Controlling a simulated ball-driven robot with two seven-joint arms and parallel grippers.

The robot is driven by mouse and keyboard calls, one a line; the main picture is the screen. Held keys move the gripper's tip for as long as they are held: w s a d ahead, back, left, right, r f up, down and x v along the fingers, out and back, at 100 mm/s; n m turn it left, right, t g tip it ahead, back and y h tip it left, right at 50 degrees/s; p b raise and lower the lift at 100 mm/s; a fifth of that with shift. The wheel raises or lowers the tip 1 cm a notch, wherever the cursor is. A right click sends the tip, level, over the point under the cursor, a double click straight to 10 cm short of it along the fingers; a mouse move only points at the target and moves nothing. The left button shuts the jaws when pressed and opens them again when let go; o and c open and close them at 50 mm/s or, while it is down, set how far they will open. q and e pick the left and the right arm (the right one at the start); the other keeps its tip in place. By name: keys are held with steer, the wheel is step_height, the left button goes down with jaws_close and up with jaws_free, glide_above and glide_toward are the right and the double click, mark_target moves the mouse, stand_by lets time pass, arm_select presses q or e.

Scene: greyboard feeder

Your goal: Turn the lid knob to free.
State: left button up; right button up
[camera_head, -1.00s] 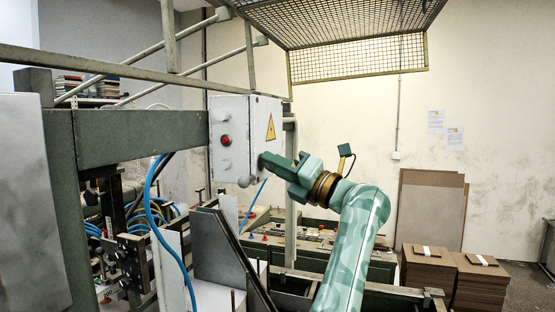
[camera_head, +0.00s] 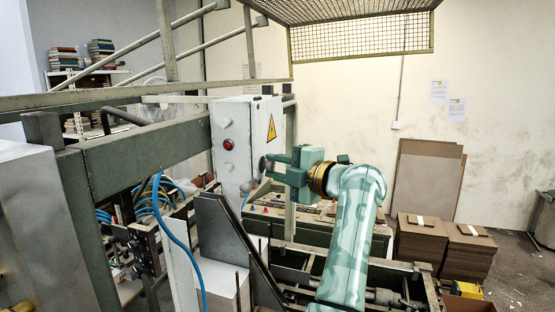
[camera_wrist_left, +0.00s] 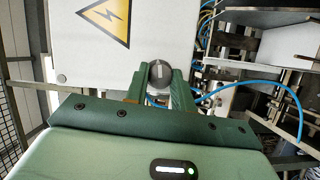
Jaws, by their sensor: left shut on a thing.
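A pale control box (camera_head: 240,135) hangs on the machine frame, with a yellow warning triangle on the face turned to my arm. It also shows in the left wrist view (camera_wrist_left: 150,35). The lid knob (camera_wrist_left: 159,74) is dark and round with a light grey bar across it, low on that face below and right of the triangle in the wrist view. In the head view it shows small and dark (camera_head: 262,165). My left gripper (camera_head: 270,164) reaches it from the right and is shut on it, one finger on each side. My right gripper is out of view.
A red button (camera_head: 228,143) and pale knobs sit on the box's other face. Blue hoses (camera_head: 188,245) and a dark slanted plate (camera_head: 225,235) are below. A mesh guard (camera_head: 360,40) is above. Stacked boards (camera_head: 420,242) stand at right.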

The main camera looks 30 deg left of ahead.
arm_select(q)
steer(key=shift+m+h, duration=0.3)
steer(key=shift+m, duration=0.4)
steer(key=o, duration=1)
steer(key=shift+a, duration=0.15)
steer(key=s+d+r+b, duration=0.1)
steer(key=d+b, duration=0.3)
steer(key=d, duration=1.2)
steer(key=shift+s+r, duration=0.35)
steer(key=shift+s, duration=0.25)
steer(key=shift+f, duration=0.1)
